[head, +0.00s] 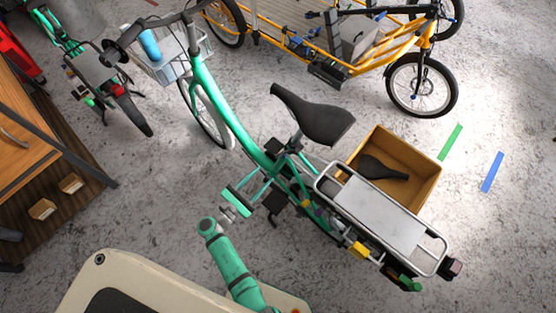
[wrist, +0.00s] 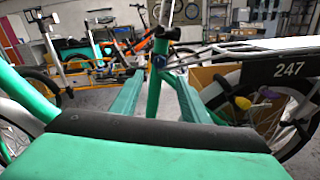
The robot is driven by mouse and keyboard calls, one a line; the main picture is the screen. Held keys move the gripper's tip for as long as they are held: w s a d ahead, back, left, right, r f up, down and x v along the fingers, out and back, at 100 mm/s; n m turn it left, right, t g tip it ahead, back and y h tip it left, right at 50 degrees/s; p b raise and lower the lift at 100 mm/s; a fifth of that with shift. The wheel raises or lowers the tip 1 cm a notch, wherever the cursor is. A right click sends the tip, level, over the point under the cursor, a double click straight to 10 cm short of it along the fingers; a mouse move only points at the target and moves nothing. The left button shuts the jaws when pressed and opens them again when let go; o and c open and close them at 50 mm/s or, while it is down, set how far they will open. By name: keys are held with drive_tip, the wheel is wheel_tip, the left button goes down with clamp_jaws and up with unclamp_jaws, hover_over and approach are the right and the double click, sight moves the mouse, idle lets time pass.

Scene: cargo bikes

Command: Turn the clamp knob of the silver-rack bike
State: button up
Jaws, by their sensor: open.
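The silver-rack bike is the teal bike (head: 200,75) in the middle of the head view, with a black saddle (head: 313,115) and a silver rear rack (head: 380,212). My gripper (head: 267,180) is beside its frame, below the saddle. In the wrist view my open gripper (wrist: 155,78) points at the teal seat tube (wrist: 154,95), which shows between the fingers and beyond them. A dark knob-like part (wrist: 172,33) is at the tube's top, above the fingertips. It looks like the clamp knob, though it is small. A blue spot (wrist: 158,60) is below it. No contact is visible.
A wooden crate (head: 432,185) holding a dark saddle stands behind the rack. A yellow cargo bike (head: 380,62) is at the back, and another teal bike (head: 55,30) at the far left. A wooden bench (head: 20,120) is at the left. Concrete floor is clear around my arm.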

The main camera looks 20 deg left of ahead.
sight(282, 157)
drive_tip(key=w+d, duration=0.1)
drive_tip(key=w, duration=0.2)
drive_tip(key=w+d+n, duration=0.1)
drive_tip(key=w, duration=0.3)
drive_tip(key=w+d+n, duration=0.1)
drive_tip(key=w, duration=0.2)
drive_tip(key=shift+w+d, duration=0.15)
drive_tip(key=shift+d, duration=0.15)
drive_tip(key=shift+c, duration=0.7)
clamp_jaws()
